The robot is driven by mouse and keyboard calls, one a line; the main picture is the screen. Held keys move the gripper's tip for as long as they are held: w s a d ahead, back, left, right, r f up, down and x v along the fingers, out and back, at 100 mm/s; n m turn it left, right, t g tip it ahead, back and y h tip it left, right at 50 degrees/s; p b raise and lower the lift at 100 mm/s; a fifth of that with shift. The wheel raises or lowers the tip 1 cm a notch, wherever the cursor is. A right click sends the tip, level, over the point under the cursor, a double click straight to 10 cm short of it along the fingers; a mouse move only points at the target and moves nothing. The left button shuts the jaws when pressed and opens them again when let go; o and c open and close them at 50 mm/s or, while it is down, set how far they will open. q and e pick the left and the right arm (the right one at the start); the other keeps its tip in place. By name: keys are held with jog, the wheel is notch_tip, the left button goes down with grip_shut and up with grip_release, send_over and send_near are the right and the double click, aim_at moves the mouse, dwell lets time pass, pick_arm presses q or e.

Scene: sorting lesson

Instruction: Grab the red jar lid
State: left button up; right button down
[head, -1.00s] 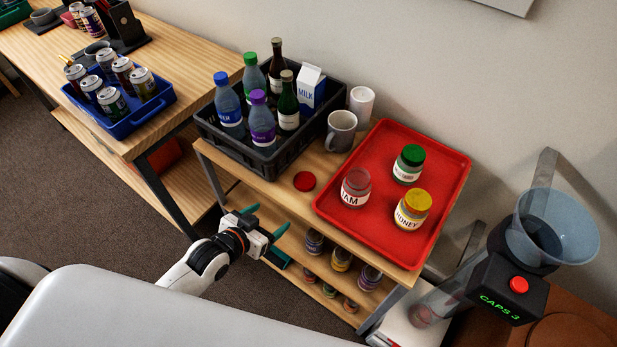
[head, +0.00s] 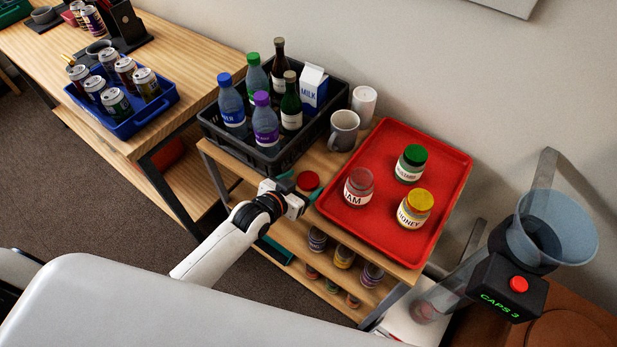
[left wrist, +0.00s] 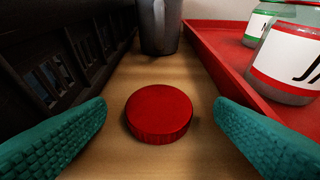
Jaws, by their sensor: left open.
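The red jar lid (head: 307,181) lies flat on the wooden table between the black crate and the red tray. It also shows in the left wrist view (left wrist: 160,113), in the middle between my fingers. My left gripper (head: 301,188) is open at the near side of the lid, its two teal fingers to either side and not touching it. In the left wrist view the gripper (left wrist: 158,135) is empty. The jam jar (head: 358,187) on the tray has no lid on. My right gripper is not in view.
The black crate (head: 215,134) with bottles and a milk carton is left of the lid. The red tray (head: 440,160) with several jars is to its right. A grey mug (head: 343,130) stands behind the lid. A funnel device (head: 508,285) is at far right.

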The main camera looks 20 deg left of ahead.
pick_arm(q)
jog(key=shift+w+d+f, duration=0.15)
jog(key=shift+w+f, duration=0.15)
jog(key=shift+w, duration=0.3)
jog(key=shift+s, duration=0.1)
jog(key=c, duration=1.1)
